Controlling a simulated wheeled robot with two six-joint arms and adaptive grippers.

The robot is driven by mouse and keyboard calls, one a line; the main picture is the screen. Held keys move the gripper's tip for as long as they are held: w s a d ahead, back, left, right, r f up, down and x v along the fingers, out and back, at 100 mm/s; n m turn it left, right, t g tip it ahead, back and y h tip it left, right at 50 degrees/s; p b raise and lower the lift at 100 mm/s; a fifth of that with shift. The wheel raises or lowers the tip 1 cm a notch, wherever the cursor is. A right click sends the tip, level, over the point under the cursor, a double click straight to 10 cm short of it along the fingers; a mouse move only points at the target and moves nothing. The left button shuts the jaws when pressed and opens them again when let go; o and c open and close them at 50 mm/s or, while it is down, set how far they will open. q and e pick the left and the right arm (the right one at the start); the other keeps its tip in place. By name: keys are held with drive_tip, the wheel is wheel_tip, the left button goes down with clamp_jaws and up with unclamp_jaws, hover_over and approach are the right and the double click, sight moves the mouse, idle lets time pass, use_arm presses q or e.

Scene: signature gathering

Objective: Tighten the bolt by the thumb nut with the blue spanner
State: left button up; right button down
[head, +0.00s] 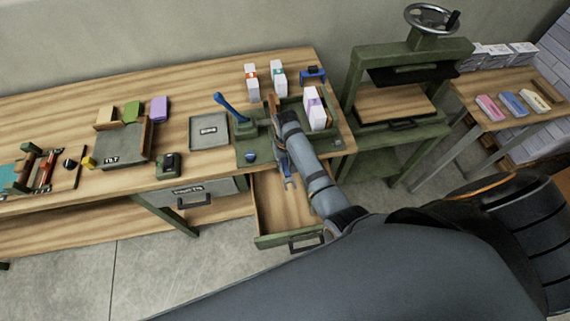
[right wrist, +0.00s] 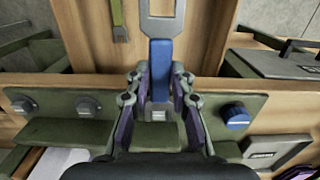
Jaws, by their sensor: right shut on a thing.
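My right gripper (head: 281,152) is at the front edge of the green fixture plate (head: 243,158), over the open drawer. In the right wrist view its fingers (right wrist: 160,100) are shut on the blue handle of a spanner (right wrist: 161,65). The spanner's grey head points away from the fingers, over the drawer; it also shows in the head view (head: 289,183). The blue thumb nut (right wrist: 237,115) is on the plate, apart from the gripper, and shows left of it in the head view (head: 250,156). Two grey bolt heads (right wrist: 88,106) are on the plate's other side. My left gripper is out of view.
The open drawer (head: 262,217) holds a green-handled tool (right wrist: 119,20). A green press (head: 398,90) is at the right.

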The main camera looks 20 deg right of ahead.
drive_tip(key=shift+r, duration=0.1)
drive_tip(key=shift+r, duration=2.2)
